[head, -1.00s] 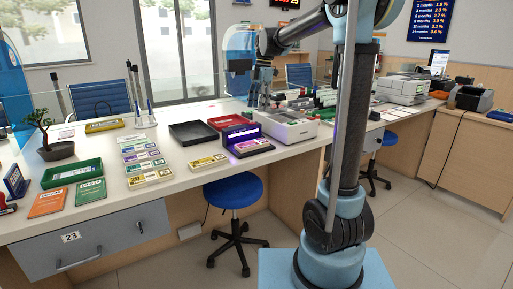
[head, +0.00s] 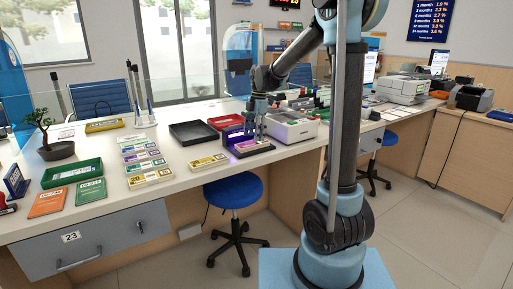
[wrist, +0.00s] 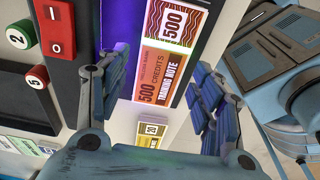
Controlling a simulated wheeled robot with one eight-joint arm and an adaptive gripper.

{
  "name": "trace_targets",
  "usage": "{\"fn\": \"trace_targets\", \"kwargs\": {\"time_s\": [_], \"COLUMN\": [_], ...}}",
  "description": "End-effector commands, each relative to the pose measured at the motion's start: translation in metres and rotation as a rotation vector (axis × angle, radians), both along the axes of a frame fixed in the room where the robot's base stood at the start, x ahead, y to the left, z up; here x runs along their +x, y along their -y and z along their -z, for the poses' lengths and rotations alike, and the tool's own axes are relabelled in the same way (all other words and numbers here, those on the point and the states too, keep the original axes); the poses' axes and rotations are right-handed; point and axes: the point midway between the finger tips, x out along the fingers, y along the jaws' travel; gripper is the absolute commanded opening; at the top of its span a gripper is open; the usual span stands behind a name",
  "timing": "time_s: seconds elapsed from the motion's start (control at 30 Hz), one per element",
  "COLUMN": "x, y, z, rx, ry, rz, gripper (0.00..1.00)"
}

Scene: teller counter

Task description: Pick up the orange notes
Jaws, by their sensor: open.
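The orange notes (wrist: 160,66), printed 500 and "training note", lie under purple light on the note checker (head: 232,136). In the wrist view they lie between my gripper's two fingers (wrist: 157,92), with a finger on either side. My gripper (head: 255,138) is open and empty, pointing down at the checker. I cannot tell whether a finger touches the notes. In the head view my gripper hides part of the checker and the notes.
Yellow notes (head: 209,162) lie left of the checker near the counter's front edge. A white counting machine (head: 291,127) stands close on the right. A black tray (head: 193,133) and a red tray (head: 226,122) lie behind. A blue stool (head: 233,190) stands below.

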Motion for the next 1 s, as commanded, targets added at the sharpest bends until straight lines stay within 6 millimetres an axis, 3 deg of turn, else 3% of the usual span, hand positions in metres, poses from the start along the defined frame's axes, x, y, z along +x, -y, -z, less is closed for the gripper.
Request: {"fn": "trace_targets", "kwargs": {"time_s": [0.23, 0.53, 0.57, 0.7, 0.8, 1.0], "x": [-0.003, -0.004, -0.004, -0.004, -0.004, -0.004], "y": [-0.004, -0.004, -0.004, -0.004, -0.004, -0.003], "z": [0.029, 0.033, 0.033, 0.033, 0.033, 0.033], "rx": [0.0, 0.0, 0.0, 0.0, 0.0, 0.0], "ry": [0.0, 0.0, 0.0, 0.0, 0.0, 0.0], "rz": [0.001, 0.001, 0.001, 0.002, 0.002, 0.002], "gripper": [0.6, 0.6, 0.58, 0.26, 0.2, 0.2]}}
